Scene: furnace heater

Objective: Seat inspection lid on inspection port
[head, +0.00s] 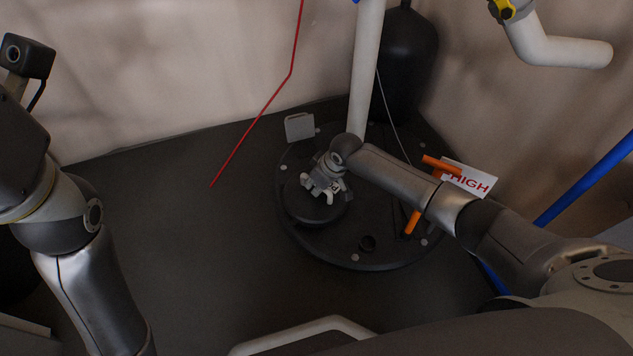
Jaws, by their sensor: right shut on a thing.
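My right gripper (325,187) is at the middle of the view, pointing down over the round top of the dark heater (345,255). It is shut on the inspection lid (312,211), a dark round disc at the left part of that top. The gripper covers the lid's middle. The inspection port is not clearly seen; I cannot tell whether the lid rests on it or is held just above. A small dark round hole (367,244) shows at the front of the top. Part of my left arm shows at the left, but its gripper fingers do not.
A white pipe (365,80) rises behind the lid. Orange handles (413,221) and a white "HIGH" tag (466,180) are at the right, close to my right arm. A grey bracket (299,127), a red line (262,115) and a black tank (405,60) stand behind. The floor at left is clear.

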